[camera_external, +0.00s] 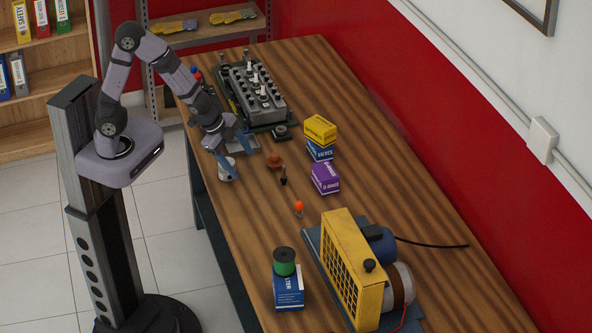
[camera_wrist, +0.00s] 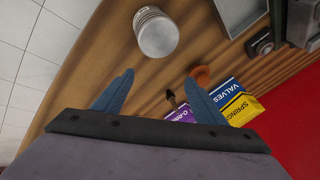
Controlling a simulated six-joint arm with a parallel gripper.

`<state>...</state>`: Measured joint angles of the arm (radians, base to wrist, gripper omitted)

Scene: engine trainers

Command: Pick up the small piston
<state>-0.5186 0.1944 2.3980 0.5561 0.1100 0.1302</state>
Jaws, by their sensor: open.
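A pale grey metal cylinder (camera_external: 227,175), which looks like the small piston, stands near the table's left edge in the external view. In the wrist view the piston (camera_wrist: 157,35) is at the top centre, ahead of the fingertips, with its round top face showing. My gripper (camera_external: 234,153) has blue fingers and hangs over the table by the piston, one finger overlapping it in the external view. In the wrist view my gripper (camera_wrist: 158,80) is open, with nothing between the fingers. I cannot tell how far above the piston it is.
Yellow (camera_external: 320,128), blue and purple (camera_external: 325,179) boxes stand to the right. An orange-brown knob (camera_external: 275,160) and a small dark part (camera_external: 284,178) lie nearer. An engine block (camera_external: 258,95) is behind; a yellow-grilled machine (camera_external: 345,265) is in front.

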